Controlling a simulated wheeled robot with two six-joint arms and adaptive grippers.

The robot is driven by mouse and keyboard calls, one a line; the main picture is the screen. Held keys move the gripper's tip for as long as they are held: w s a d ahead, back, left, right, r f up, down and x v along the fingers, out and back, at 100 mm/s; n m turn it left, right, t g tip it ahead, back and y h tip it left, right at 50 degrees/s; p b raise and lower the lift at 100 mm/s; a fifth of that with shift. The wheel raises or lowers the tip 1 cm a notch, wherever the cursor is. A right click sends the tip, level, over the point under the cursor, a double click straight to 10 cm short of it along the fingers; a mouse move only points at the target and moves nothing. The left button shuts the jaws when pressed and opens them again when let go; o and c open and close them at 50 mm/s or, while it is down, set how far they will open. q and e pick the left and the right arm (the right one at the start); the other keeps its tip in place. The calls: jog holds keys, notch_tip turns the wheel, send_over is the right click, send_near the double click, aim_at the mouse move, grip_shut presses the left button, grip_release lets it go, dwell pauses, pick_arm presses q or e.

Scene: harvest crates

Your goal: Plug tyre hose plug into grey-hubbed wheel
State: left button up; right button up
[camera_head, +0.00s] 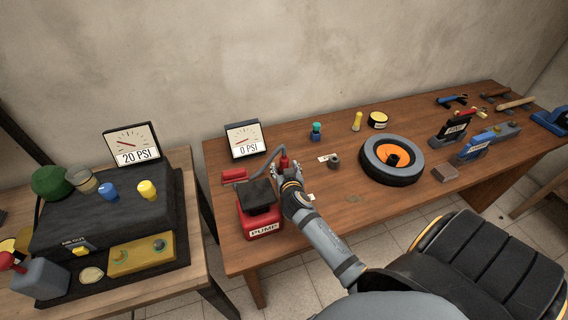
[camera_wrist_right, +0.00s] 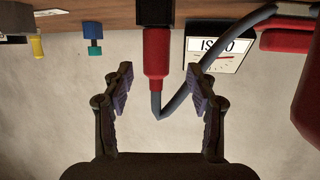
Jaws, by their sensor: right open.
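The red hose plug (camera_head: 284,162) stands upright at the back of the table beside the pump. In the right wrist view, the red plug (camera_wrist_right: 156,55) hangs between the fingers, with the grey hose (camera_wrist_right: 178,103) at its end and a black part at its other end. My right gripper (camera_wrist_right: 157,90) is open around the plug, with a gap on both sides. No wholly grey hub shows. My left gripper is not in view.
The red pump (camera_head: 262,229) and a 0 PSI gauge (camera_head: 244,140) stand left of my right gripper. A small grey piece (camera_head: 334,161) lies between gripper and wheel. Blue stands (camera_head: 474,150) and tools are at the right. A side table (camera_head: 193,207) holds a black box.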

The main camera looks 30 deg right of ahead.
aim_at(285, 165)
jog(key=shift+w+d, duration=0.15)
jog(key=x, duration=0.2)
jog(key=p+x, duration=0.1)
jog(key=shift+w+d+f, duration=0.2)
jog(key=shift+d+f, duration=0.05)
jog(key=shift+f, duration=0.2)
jog(key=shift+w+d+f, duration=0.2)
jog(key=shift+w+f, duration=0.1)
jog(key=shift+w, duration=0.1)
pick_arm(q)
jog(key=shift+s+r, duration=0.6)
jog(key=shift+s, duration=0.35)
pick_arm(e)
jog(key=shift+s+r, duration=0.1)
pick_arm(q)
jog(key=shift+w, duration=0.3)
pick_arm(e)
grip_shut()
